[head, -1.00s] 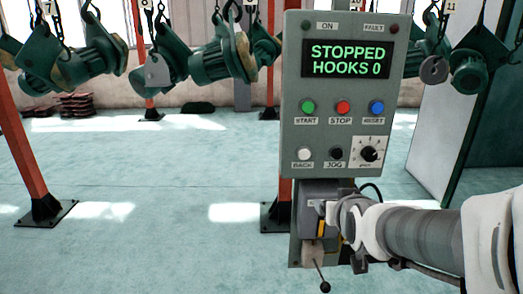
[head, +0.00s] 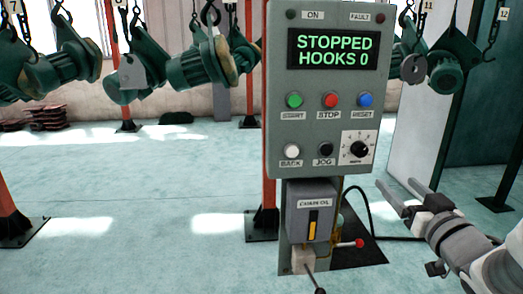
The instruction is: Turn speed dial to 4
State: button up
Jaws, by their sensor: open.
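The speed dial (head: 359,149) is a black round knob on a white square scale plate at the lower right of the grey control panel (head: 276,80). The scale numbers and the pointer are too small to read with certainty. My gripper (head: 391,200) is open and empty, below and to the right of the dial. Its fingers point left and slightly up, apart from the panel. The display (head: 333,48) reads STOPPED, HOOKS 0.
Green start (head: 295,100), red stop (head: 330,100), blue reset (head: 365,100), white back (head: 292,151) and black jog (head: 326,150) buttons sit near the dial. Below are a grey box (head: 309,205) and a red-knobbed lever (head: 359,243). Green hoist parts (head: 205,58) hang behind.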

jog(key=s, duration=0.1)
jog(key=p, duration=0.8)
send_near(361, 153)
jog(key=w, duration=0.8)
jog(key=shift+w+d+r, duration=0.1)
jog(key=shift+w, duration=0.25)
jog(key=shift+n, duration=0.3)
grip_shut()
